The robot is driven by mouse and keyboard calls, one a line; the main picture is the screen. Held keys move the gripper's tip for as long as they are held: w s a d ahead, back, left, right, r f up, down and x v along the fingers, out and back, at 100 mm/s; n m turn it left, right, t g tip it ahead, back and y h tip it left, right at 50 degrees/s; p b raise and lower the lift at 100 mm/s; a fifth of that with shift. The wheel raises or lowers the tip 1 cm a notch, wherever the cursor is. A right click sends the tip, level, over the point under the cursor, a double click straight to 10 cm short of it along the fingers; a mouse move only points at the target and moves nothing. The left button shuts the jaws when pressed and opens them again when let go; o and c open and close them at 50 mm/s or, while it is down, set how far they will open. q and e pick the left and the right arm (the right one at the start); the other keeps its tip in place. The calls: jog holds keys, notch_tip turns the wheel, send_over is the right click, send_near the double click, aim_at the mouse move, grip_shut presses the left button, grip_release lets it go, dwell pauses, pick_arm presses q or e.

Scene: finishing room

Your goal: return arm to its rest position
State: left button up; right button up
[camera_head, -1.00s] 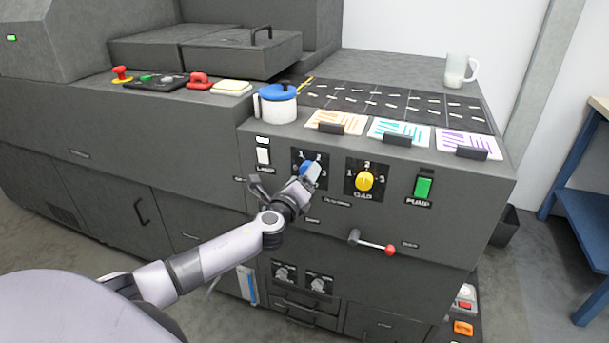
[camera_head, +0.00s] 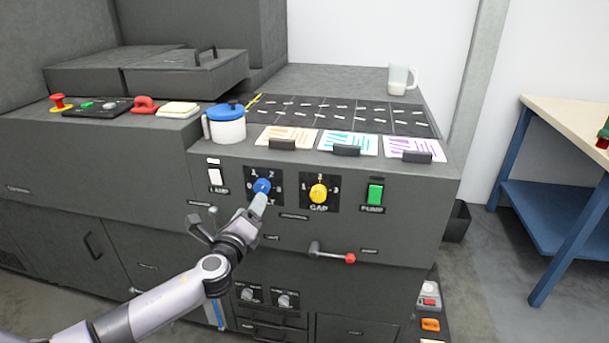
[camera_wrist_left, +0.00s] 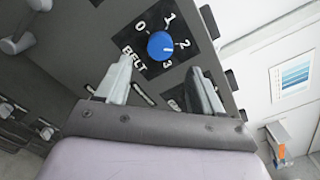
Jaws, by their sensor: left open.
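My left gripper (camera_head: 228,212) is open and empty in front of the grey machine's front panel. One finger overlaps the lower edge of the blue BELT knob (camera_head: 262,186) in the head view. In the left wrist view the open fingers (camera_wrist_left: 162,85) have nothing between them, and the blue knob (camera_wrist_left: 161,45) shows beyond their tips, apart from them. Its dial carries 0, 1, 2 and 3; its white mark points toward the 2 and 3 side, exact setting unclear. My right gripper is not in view.
A yellow GAP knob (camera_head: 318,194), green PUMP switch (camera_head: 375,194), white LAMP switch (camera_head: 215,177) and red-tipped lever (camera_head: 330,253) are on the panel. A blue-lidded pot (camera_head: 226,124) and mug (camera_head: 401,79) stand on top. A blue-legged table (camera_head: 560,180) is at right.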

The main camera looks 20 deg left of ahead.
pick_arm(q)
jog(key=s+d+f+n+g+h+p, duration=0.1)
jog(key=s+d+f+n+g+h, duration=0.35)
jog(key=s+d+f+n, duration=0.75)
jog(key=s+d+f+n+g+h, duration=0.1)
jog(key=s+d+f+n, duration=0.1)
jog(key=s+n, duration=0.3)
jog(key=s+d+f+n+g+h+p, duration=0.1)
jog(key=s+d+f+n, duration=0.2)
jog(key=s, duration=0.6)
jog(key=shift+s+n, duration=0.4)
jog(key=shift+n, duration=0.5)
jog(key=shift+d+f, duration=0.1)
jog(key=c, duration=0.5)
jog(key=shift+o, duration=0.2)
jog(key=shift+s, duration=0.1)
